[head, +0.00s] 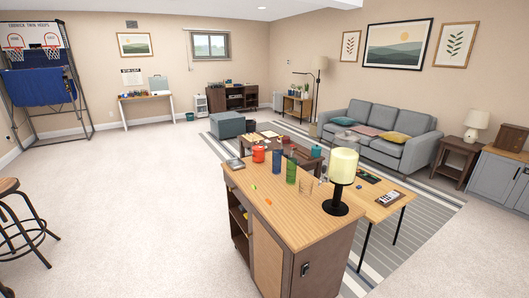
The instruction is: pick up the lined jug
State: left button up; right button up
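A wooden-topped cabinet (280,209) stands in the middle of the head view with several small vessels on its top. A red-orange mug-like vessel (258,154) is at its left. A dark teal vessel (277,159) stands beside it, and a taller green vessel (291,171) stands to the right. A small tan piece (306,186) is beside the green one. They are too small for me to tell which is the lined jug. Neither of my grippers shows in this view.
A lamp with a black base and pale shade (343,168) stands at the cabinet's right edge. A light wood table (385,207) is right of it, and a low table (310,160) behind. A stool (20,225) is at far left. Open carpet (130,200) lies left.

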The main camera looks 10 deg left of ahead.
aim_at(258, 144)
jog(key=i+j+z, duration=0.45)
jog(key=j, duration=0.85)
jog(key=i+j+z, duration=0.2)
jog(key=j+z, duration=0.3)
jog(key=j, duration=0.85)
jog(key=j+z, duration=0.45)
jog(key=j, duration=0.95)
